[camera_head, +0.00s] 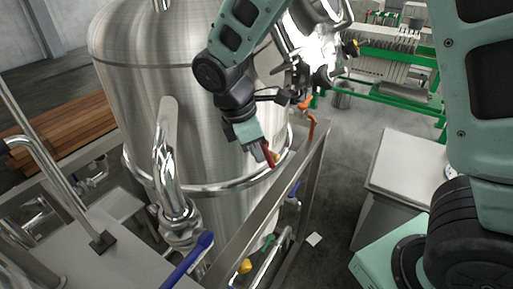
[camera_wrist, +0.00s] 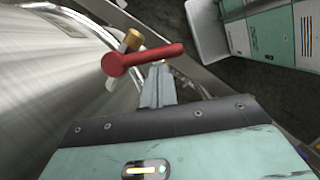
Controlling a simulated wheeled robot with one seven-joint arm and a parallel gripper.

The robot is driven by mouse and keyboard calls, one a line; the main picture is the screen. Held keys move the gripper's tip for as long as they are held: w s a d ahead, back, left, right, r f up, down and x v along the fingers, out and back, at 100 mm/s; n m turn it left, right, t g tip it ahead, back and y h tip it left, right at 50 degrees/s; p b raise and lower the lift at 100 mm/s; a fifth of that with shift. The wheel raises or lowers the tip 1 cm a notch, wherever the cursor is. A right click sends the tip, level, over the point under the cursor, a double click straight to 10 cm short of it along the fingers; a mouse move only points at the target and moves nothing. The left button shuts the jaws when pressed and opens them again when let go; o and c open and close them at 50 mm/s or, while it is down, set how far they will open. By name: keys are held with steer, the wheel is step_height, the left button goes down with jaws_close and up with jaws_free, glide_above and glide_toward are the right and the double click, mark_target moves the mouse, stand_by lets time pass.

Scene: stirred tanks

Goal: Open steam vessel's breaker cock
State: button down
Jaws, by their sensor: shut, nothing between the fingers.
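The steam vessel (camera_head: 150,65) is a large brushed-steel tank at left centre in the head view, with a steel ring pipe around it. A cock with a red lever (camera_head: 268,153) sits at its right side; I take it as the breaker cock. In the wrist view the red lever (camera_wrist: 150,57) lies roughly crosswise, with a brass-coloured part (camera_wrist: 132,39) behind it. My gripper (camera_head: 263,158) is shut and empty beside the lever. In the wrist view its fingertips (camera_wrist: 158,72) are right at the lever's underside; I cannot tell whether they touch.
A steel frame rail (camera_head: 252,222) runs close below the gripper. Another orange-red handle (camera_head: 309,115) is further right. A blue handle (camera_head: 187,262) stands in front. A white cabinet (camera_head: 408,163) and a green rack (camera_head: 372,92) are to the right, with open floor between.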

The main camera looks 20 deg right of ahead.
steer(key=d+n, duration=0.1)
steer(key=s+d+n+p, duration=0.1)
steer(key=n, duration=0.1)
steer(key=shift+d+t, duration=0.1)
steer(key=shift+t, duration=0.3)
